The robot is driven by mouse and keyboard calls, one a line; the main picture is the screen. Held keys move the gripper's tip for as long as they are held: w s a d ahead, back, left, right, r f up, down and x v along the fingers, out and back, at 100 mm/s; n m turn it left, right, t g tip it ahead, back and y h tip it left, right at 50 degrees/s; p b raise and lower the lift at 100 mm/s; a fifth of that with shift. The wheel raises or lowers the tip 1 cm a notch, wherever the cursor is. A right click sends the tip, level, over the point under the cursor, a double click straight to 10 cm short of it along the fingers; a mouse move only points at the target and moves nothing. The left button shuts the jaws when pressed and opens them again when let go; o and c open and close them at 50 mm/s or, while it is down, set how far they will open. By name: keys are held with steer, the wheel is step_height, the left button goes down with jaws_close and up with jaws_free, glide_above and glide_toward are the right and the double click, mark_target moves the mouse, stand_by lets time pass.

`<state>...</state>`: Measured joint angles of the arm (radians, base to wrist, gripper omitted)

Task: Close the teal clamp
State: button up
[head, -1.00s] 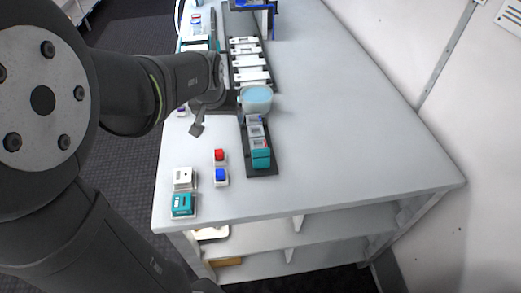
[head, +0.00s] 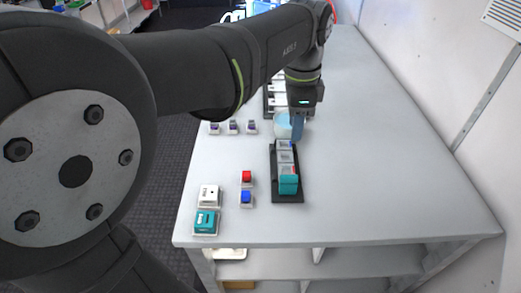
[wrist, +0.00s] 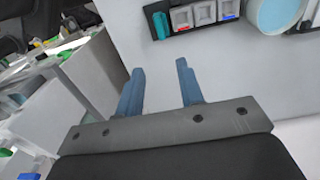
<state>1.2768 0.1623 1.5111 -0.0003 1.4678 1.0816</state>
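A teal block (head: 288,184), which looks like the teal clamp, sits at the near end of a black base (head: 287,197). In the wrist view the teal part (wrist: 160,24) is at the left end of the base, at the top of the picture. I cannot tell whether it is open or closed. Grey square units (head: 285,157) line the base behind it. My gripper (head: 298,128) is above the far end of the base, beside a pale blue round container (head: 281,126). In the wrist view my gripper (wrist: 160,70) has its blue fingers apart, with nothing between them.
Several small purple-topped items (head: 233,127) stand farther left. The table's right side is clear.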

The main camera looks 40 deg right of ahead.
mark_target(289, 176)
step_height(289, 176, down, 17)
steer(key=shift+f, duration=0.1)
stand_by(0.3)
steer(key=shift+c, duration=0.4)
